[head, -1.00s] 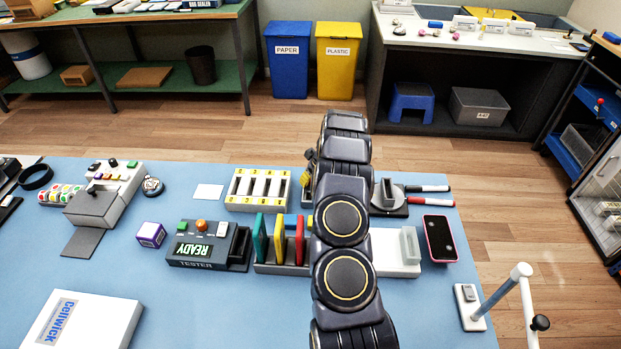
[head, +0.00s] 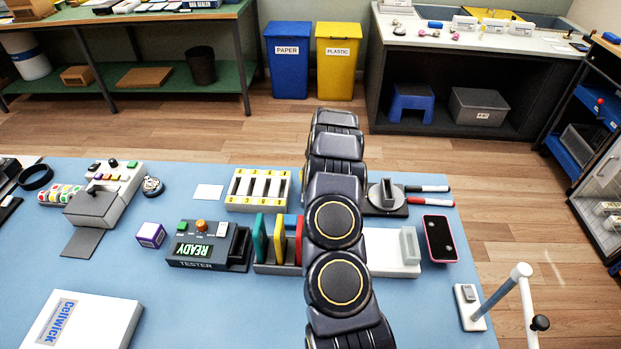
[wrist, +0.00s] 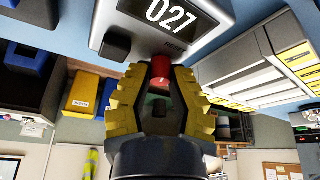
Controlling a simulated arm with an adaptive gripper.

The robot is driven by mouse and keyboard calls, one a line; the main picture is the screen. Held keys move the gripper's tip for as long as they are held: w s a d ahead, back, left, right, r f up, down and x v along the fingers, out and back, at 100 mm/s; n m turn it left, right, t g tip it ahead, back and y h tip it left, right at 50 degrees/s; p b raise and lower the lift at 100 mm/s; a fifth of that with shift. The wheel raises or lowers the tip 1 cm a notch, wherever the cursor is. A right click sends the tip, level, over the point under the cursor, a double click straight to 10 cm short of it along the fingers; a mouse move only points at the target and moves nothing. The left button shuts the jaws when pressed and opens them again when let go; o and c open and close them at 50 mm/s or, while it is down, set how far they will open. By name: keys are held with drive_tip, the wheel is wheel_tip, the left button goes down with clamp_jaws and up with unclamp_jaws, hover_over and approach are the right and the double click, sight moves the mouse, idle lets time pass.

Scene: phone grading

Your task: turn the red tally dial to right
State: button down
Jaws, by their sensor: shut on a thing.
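In the wrist view, the red tally dial (wrist: 160,74) is on the edge of a grey tally counter (wrist: 222,48) whose display (wrist: 180,18) reads 027. My gripper (wrist: 158,86) has its yellow-padded fingers closed on either side of the dial and touching it. The fingers cover part of the dial, so any mark on it is hidden. In the head view, my arm covers the counter, the dial and my gripper.
A black block (wrist: 117,43) is beside the dial on the counter. A slotted tray (head: 258,207) and a rack with coloured folders (head: 272,268) are left of my arm. A grey-knobbed base (head: 386,198), markers and a phone (head: 438,238) are to its right.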

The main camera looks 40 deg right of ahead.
drive_tip(key=m+g+h, duration=0.1)
drive_tip(key=m, duration=0.2)
drive_tip(key=shift+a+f+m, duration=0.1)
drive_tip(key=shift+m, duration=0.3)
drive_tip(key=m+h, duration=0.1)
drive_tip(key=m, duration=0.2)
drive_tip(key=shift+g, duration=0.4)
drive_tip(key=shift+m+g+h, duration=0.3)
drive_tip(key=shift+m+h, duration=0.1)
drive_tip(key=shift+m, duration=1.2)
